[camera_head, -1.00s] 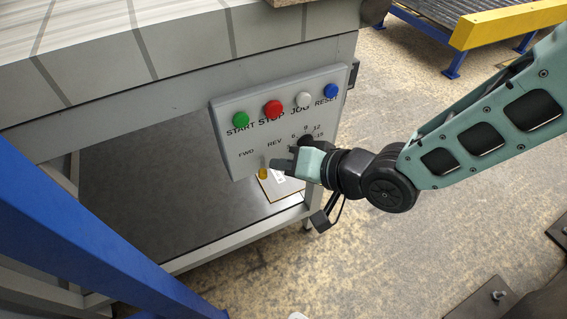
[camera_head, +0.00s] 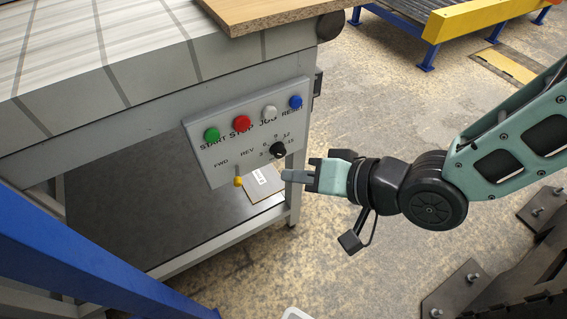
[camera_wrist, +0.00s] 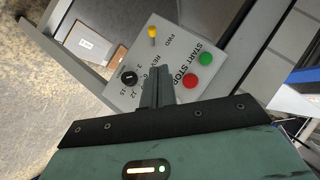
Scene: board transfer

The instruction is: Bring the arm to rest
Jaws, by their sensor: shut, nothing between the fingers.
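My gripper (camera_head: 287,175) is at the middle of the head view, its fingers together with nothing between them. It points left, just right of and below the control panel (camera_head: 208,160) on the side of the grey machine table. In the wrist view my gripper (camera_wrist: 159,70) shows shut fingers in front of the panel (camera_wrist: 140,48). The black knob (camera_head: 278,149) and the yellow lever (camera_head: 238,181) are on the panel near the fingers. I cannot tell the exact gap to the panel, but the fingers appear apart from it.
The panel also carries green (camera_head: 212,134), red (camera_head: 242,123), white (camera_head: 269,112) and blue (camera_head: 295,102) buttons. A wooden board (camera_head: 270,14) lies on the table top. A blue beam (camera_head: 90,255) crosses the lower left. A labelled board (camera_head: 268,189) lies on the lower shelf. Open floor (camera_head: 350,110) lies to the right.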

